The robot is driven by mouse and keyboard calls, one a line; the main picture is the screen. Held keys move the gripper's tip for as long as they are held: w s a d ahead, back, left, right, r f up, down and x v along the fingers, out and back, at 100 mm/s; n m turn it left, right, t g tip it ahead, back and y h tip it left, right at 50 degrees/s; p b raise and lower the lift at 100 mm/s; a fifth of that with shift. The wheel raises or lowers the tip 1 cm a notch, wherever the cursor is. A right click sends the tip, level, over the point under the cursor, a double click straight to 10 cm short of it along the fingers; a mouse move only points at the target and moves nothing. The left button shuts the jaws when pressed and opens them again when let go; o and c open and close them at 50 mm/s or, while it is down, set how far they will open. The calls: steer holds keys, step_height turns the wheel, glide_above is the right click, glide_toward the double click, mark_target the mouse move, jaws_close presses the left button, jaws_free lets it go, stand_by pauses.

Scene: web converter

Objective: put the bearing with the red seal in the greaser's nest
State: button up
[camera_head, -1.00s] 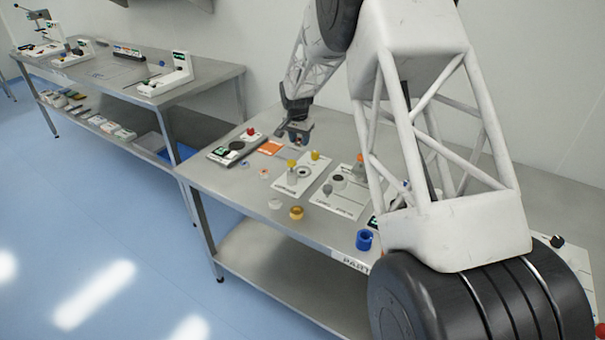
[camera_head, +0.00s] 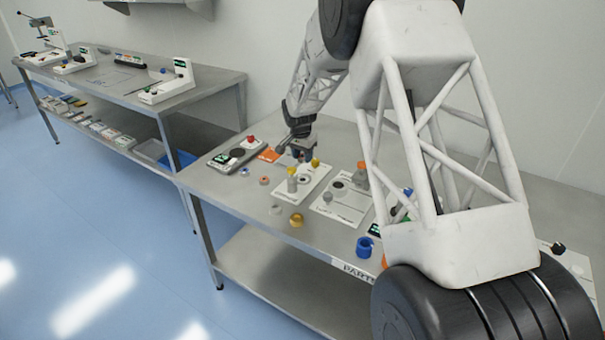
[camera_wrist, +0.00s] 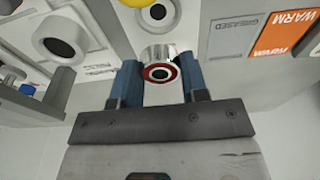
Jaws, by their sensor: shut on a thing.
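My gripper (camera_wrist: 158,84) is shut on the bearing with the red seal (camera_wrist: 160,73); its red ring and dark bore face the wrist camera. In the head view my gripper (camera_head: 298,152) is low over the table's far side, behind a white plate (camera_head: 313,184) with yellow-topped parts, which seems to be the greaser. In the wrist view, a round seat with a dark centre (camera_wrist: 157,13), likely the nest, shows just beyond the bearing, near a yellow part (camera_wrist: 105,3). The bearing appears apart from the seat; the height gap cannot be told.
A grey and orange card (camera_wrist: 270,35) marked GREASED and WARM lies to the right in the wrist view. Another white plate (camera_head: 343,203) stands beside the greaser.

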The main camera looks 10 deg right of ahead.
mark_target(303, 180)
steer(key=shift+f, duration=1.7)
steer(key=shift+f, duration=0.1)
steer(key=shift+f, duration=1.8)
steer(key=shift+f, duration=0.6)
steer(key=o, duration=1)
steer(key=shift+f, duration=0.1)
steer(key=shift+o, duration=0.2)
steer(key=shift+s, duration=0.1)
steer(key=shift+r, duration=0.7)
steer(key=r, duration=0.8)
steer(key=a+r, duration=0.1)
steer(key=r, duration=0.3)
steer(key=shift+s, duration=0.4)
